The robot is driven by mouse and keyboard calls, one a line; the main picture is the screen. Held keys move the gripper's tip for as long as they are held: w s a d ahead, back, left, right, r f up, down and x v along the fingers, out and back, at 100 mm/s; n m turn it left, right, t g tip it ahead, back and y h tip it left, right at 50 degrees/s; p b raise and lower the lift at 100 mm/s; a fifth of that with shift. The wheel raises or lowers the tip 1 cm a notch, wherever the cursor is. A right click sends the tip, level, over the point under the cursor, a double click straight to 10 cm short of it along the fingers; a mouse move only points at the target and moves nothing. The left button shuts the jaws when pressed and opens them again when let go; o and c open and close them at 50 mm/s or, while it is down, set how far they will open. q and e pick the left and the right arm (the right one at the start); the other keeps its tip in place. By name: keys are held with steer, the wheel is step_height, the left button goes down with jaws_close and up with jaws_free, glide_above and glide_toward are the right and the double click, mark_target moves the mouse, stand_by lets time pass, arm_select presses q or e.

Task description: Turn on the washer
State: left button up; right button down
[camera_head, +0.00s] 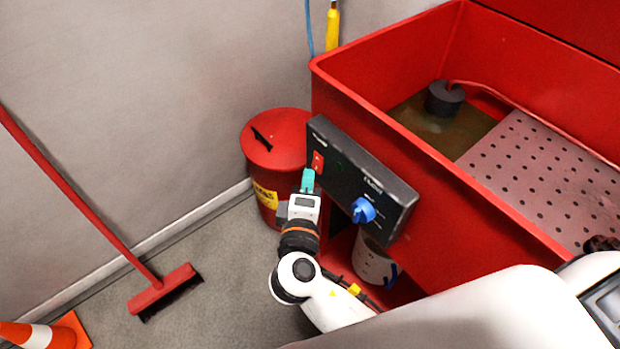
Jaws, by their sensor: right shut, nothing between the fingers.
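The washer is a large red tub (400,140) with a dark control panel (372,170) on its near left side. The panel has a red rocker switch (318,162) at its upper left and a blue knob (363,210) at its lower right. My right gripper (308,178) has teal fingertips, is shut and empty, and points up at the panel just below the red switch. I cannot tell whether the tips touch the panel. My left gripper is not in view.
A red lidded bin (276,137) stands behind the gripper, left of the tub. A red broom (160,288) leans on the wall, with a traffic cone (45,334) at lower left. A white container (372,264) sits under the panel. The grey floor between is clear.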

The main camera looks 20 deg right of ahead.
steer(key=shift+w+d, duration=0.15)
steer(key=shift+d, duration=0.1)
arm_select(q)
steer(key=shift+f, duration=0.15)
arm_select(e)
steer(key=shift+f, duration=0.1)
steer(key=shift+d+f, duration=0.1)
steer(key=shift+d, duration=0.1)
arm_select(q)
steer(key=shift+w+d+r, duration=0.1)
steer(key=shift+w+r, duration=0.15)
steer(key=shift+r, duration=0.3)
